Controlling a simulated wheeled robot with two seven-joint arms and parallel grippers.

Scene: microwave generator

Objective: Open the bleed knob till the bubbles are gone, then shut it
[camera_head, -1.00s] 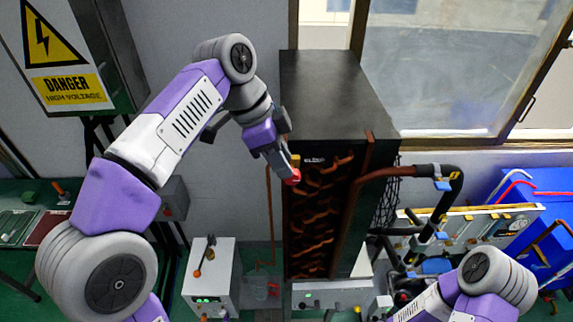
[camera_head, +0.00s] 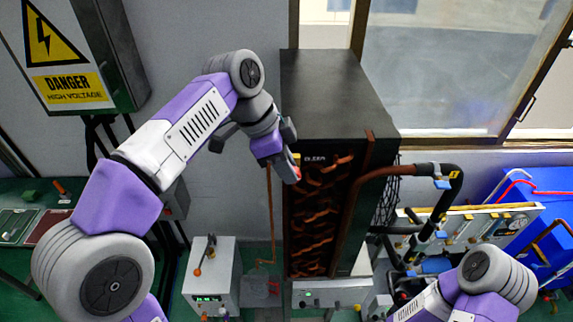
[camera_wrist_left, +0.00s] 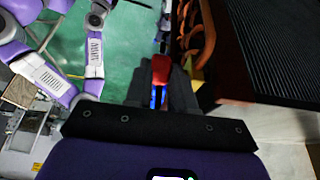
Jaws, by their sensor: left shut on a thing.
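A small red knob (camera_wrist_left: 162,70) sits between the fingertips of my left gripper (camera_wrist_left: 160,84) in the left wrist view. The gripper is shut on it, and something blue shows between the fingers. In the head view my left gripper (camera_head: 285,167) is at the upper left front edge of the tall black cabinet (camera_head: 335,95) with copper coils. Only a little of the red knob (camera_head: 297,173) shows past the fingers. No bubbles can be made out in either view. My right arm shows at the lower right of the head view, but its gripper is out of view.
Copper-coloured coils (camera_head: 318,215) run down the cabinet front, and a thick pipe (camera_head: 405,170) leaves to the right. A white control box (camera_head: 210,275) stands below left. A danger-marked box (camera_head: 65,70) hangs at the upper left. Blue equipment (camera_head: 530,230) stands at right.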

